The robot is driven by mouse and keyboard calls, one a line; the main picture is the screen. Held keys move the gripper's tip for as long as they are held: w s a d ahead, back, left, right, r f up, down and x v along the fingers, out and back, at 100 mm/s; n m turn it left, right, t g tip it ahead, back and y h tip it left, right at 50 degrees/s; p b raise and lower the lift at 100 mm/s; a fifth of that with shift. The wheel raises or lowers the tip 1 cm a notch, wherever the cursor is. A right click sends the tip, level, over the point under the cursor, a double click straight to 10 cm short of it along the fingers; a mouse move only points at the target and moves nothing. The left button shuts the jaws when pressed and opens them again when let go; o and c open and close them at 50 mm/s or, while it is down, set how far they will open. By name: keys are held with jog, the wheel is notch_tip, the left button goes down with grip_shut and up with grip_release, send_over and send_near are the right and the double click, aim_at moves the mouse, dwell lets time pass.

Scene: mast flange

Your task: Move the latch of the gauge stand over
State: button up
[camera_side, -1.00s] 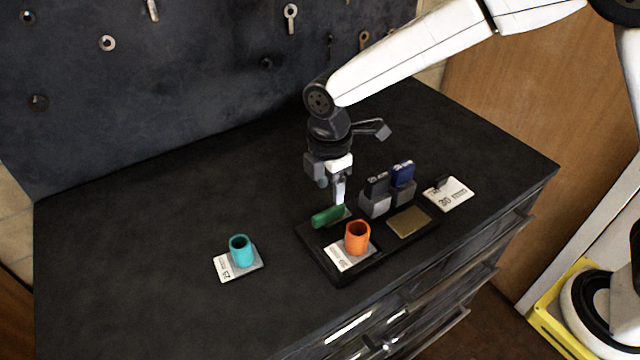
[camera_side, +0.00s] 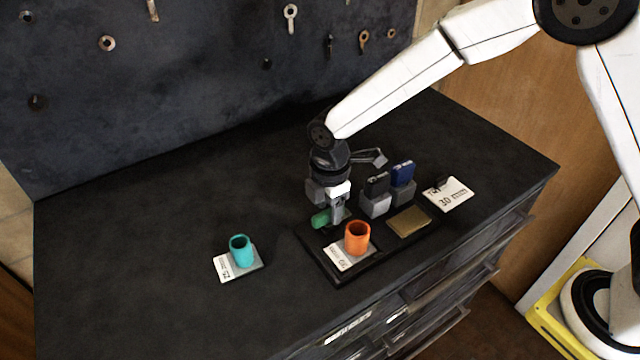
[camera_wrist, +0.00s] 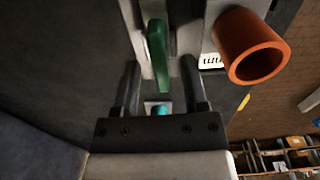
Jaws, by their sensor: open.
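The gauge stand is a black base (camera_side: 340,277) on the cabinet top. Its green latch (camera_side: 320,220) is at the back left of the base, partly hidden by my gripper. My gripper (camera_side: 338,217) is low over the latch, pointing down. In the wrist view the green latch (camera_wrist: 157,52) shows between the two dark fingers of my gripper (camera_wrist: 160,68), which are open with a gap on each side. An orange cup (camera_side: 357,238) stands on a labelled plate on the base, just right of the latch. It also shows in the wrist view (camera_wrist: 250,48).
A gold plate (camera_side: 409,221) lies on the right of the base. Grey blocks with a black piece (camera_side: 377,184) and a blue piece (camera_side: 402,174) stand behind it. A white card (camera_side: 450,194) lies right. A teal cup (camera_side: 240,251) stands on a card at left, with clear surface around.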

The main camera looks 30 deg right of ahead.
jog(key=shift+f, duration=0.65)
grip_shut()
